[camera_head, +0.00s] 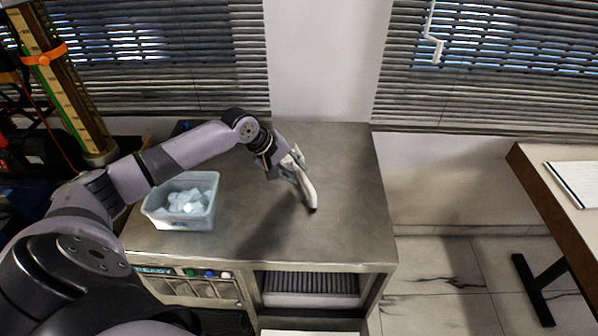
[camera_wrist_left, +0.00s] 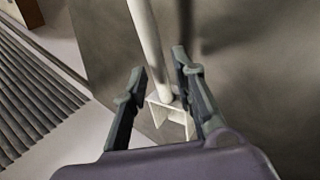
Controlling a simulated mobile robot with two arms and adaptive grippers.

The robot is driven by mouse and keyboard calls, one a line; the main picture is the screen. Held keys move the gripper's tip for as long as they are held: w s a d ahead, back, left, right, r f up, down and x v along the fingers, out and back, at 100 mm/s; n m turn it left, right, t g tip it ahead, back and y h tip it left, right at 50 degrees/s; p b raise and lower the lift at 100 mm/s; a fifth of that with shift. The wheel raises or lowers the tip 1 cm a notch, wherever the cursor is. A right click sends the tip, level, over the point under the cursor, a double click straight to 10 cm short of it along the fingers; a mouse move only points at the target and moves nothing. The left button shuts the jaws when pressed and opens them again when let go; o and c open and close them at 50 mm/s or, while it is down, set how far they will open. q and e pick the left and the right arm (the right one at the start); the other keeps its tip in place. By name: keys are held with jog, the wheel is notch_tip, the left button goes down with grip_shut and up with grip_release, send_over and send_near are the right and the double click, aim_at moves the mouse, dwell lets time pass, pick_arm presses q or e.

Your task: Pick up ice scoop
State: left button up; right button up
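The ice scoop (camera_head: 308,192) is pale with a dark end and lies on the grey metal counter (camera_head: 345,165). My left gripper (camera_head: 289,163) is over its upper part in the head view, covering some of it. My right gripper is not in view.
A light blue bin (camera_head: 180,222) of ice cubes (camera_head: 187,200) stands on the counter's left part, below my left forearm. The counter's right side is clear. A wooden table (camera_head: 545,185) with a paper pad stands at the far right. Blinds (camera_head: 480,60) hang behind.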

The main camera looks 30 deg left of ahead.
aim_at(300, 174)
pick_arm(q)
jog(key=x, duration=0.4)
jog(key=shift+d, duration=0.15)
jog(key=shift+r, duration=0.1)
jog(key=shift+c, duration=0.5)
grip_shut()
